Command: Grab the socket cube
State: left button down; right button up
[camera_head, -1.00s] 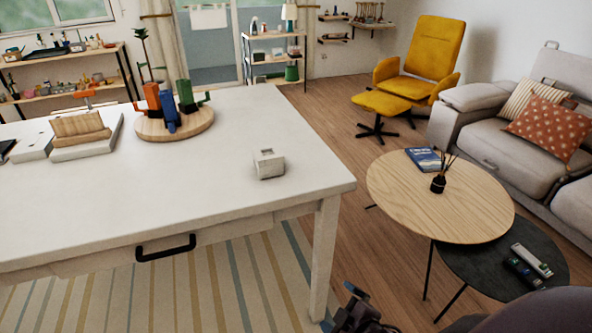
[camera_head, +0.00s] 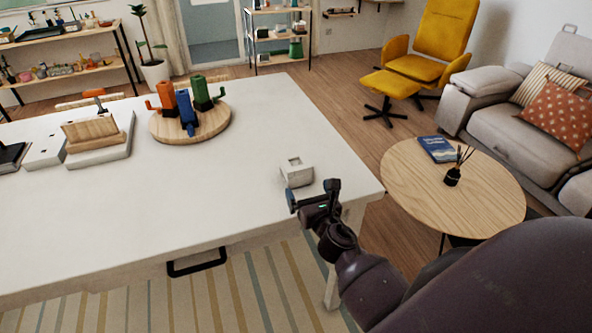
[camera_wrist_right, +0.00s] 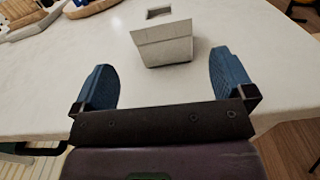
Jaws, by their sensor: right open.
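The socket cube (camera_head: 297,172) is a small off-white block with a square opening in its top, standing on the white table (camera_head: 255,130) near its right end. My right gripper (camera_head: 314,195) is just in front of the cube, over the table's front edge, open and empty. In the right wrist view the cube (camera_wrist_right: 164,42) stands ahead of and between the two blue fingertips (camera_wrist_right: 166,75), with a gap on either side. My left gripper is in neither view.
Further left is a wooden block on a white base (camera_head: 110,151). A round coffee table (camera_head: 470,200) is at right. The tabletop around the cube is clear.

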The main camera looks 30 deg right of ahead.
aim_at(297, 167)
jog(key=shift+w+n, duration=0.3)
jog(key=shift+w, duration=0.15)
jog(key=x, duration=0.4)
jog(key=shift+w, duration=0.15)
jog(key=shift+r+p+x, duration=0.15)
jog(key=shift+p+x, duration=0.05)
jog(key=shift+x, duration=0.95)
jog(key=shift+r+p+x, duration=0.15)
jog(key=shift+x, duration=1.05)
jog(key=shift+w+d, duration=0.35)
jog(key=shift+w, duration=0.15)
jog(key=c, duration=1)
